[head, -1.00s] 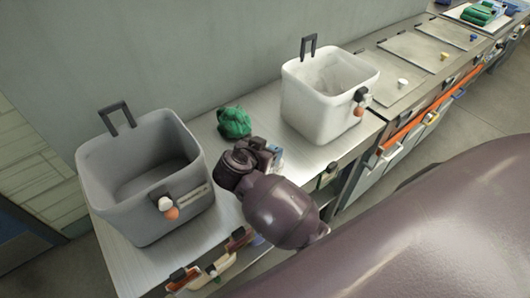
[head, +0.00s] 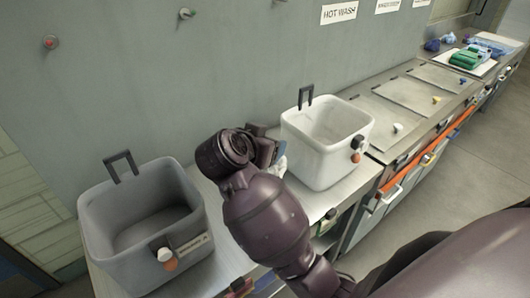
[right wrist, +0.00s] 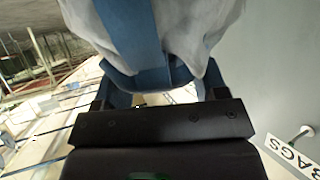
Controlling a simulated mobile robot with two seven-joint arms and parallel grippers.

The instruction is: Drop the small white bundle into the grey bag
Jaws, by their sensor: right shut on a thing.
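The grey bag (head: 103,240) stands open at the left of the bench in the head view, with a dark handle and a visible empty floor. My right gripper (head: 272,153) is in the air between the grey bag and the white bag, to the right of the grey bag. It is shut on the small white bundle (right wrist: 193,30), which has a blue band around it in the right wrist view. In the head view only a small pale part of the bundle (head: 281,167) shows past the gripper. My left gripper is not in view.
An open white bag (head: 316,165) stands close to the right of my right gripper. Flat lidded panels (head: 400,103) run along the bench beyond it. Green bundles (head: 466,58) lie on a far tray. A grey wall with pegs (head: 186,13) rises behind.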

